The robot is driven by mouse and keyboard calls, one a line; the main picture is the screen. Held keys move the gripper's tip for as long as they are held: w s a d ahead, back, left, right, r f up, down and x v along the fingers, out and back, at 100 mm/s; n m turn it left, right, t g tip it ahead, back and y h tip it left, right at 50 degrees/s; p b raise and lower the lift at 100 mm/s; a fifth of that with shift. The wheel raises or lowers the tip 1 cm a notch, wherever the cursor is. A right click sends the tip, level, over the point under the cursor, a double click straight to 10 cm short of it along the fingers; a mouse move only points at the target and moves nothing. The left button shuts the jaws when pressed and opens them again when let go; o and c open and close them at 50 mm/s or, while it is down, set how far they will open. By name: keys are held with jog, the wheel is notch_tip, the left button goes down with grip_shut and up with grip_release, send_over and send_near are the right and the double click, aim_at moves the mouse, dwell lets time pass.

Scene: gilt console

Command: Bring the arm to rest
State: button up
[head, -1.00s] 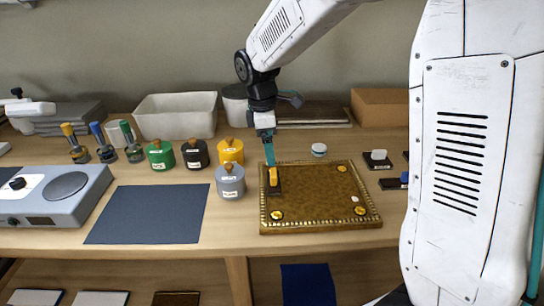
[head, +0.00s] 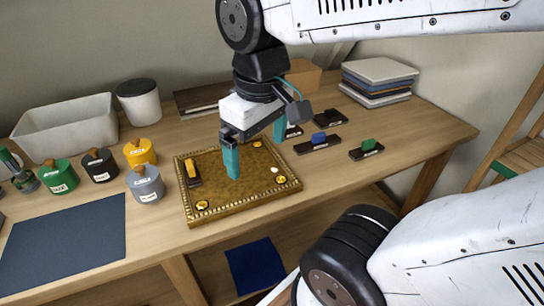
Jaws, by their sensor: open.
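My gripper (head: 256,157) is in the head view, open with its two teal fingers apart and pointing down. Nothing shows between the fingers. It hangs over the right-back part of the gilt console (head: 223,208), a flat gold box with a beaded rim. Its height above the console is hard to tell. On the console are a yellow-orange handle on a dark base (head: 192,173) at the left, gold knobs (head: 202,205) and a small white knob (head: 275,169). The fingers hide part of the console top.
Left of the console stand grey (head: 145,184), yellow (head: 140,152), black (head: 99,166) and green (head: 58,176) lidded pots. Behind are a white bin (head: 66,128) and a canister (head: 138,102). Blue (head: 318,142) and green (head: 367,150) pieces lie right. The table's front right is clear.

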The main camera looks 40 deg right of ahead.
jog(key=shift+s+f+m, duration=0.25)
jog(key=shift+s+m, duration=0.2)
jog(key=shift+s, duration=0.45)
jog(key=shift+s+f+m, duration=0.2)
jog(key=shift+s+m, duration=0.25)
jog(key=shift+s, duration=0.4)
dwell(6.2)
